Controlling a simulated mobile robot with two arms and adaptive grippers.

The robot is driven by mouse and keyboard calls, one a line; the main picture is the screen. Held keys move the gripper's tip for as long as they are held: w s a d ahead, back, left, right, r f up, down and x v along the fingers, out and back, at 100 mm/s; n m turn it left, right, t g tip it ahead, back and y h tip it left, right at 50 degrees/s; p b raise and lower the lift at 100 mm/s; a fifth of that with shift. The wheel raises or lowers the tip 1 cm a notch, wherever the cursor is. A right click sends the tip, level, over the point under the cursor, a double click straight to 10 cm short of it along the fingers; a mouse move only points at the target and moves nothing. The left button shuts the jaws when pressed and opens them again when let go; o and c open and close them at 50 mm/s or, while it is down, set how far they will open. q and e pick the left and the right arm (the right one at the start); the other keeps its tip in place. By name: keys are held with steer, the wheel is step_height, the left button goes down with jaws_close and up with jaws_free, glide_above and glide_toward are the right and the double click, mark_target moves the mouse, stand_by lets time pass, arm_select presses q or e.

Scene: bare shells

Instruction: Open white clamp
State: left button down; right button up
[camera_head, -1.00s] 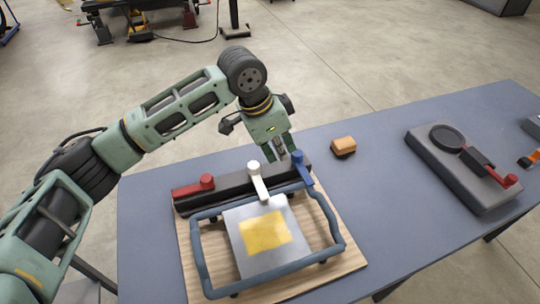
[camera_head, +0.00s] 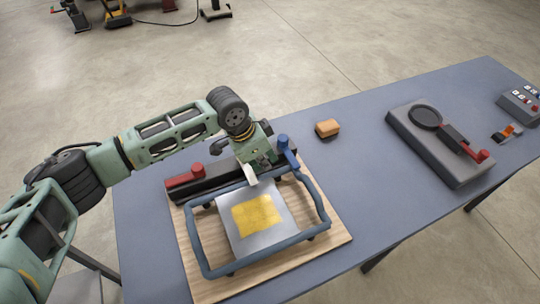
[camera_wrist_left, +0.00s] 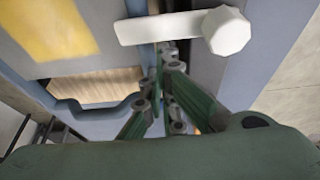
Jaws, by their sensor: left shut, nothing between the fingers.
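The white clamp (camera_head: 251,174) sits in the middle of the black clamp bar, partly hidden by my left gripper in the head view. In the left wrist view the white clamp (camera_wrist_left: 172,28) is a flat lever with a faceted knob at its right end. My left gripper (camera_head: 257,162) is over the bar at the white clamp; its fingers (camera_wrist_left: 163,55) are shut and empty, right beside the lever. I cannot tell whether they touch it. A red clamp (camera_head: 186,175) is left of it and a blue clamp (camera_head: 287,150) right. My right gripper is out of view.
The clamp bar (camera_head: 215,178) and a blue-grey frame (camera_head: 212,270) around a metal plate with a yellow patch (camera_head: 256,214) rest on a wooden board (camera_head: 335,240). The table between is clear.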

arm_select(q)
steer(key=shift+d, duration=0.1)
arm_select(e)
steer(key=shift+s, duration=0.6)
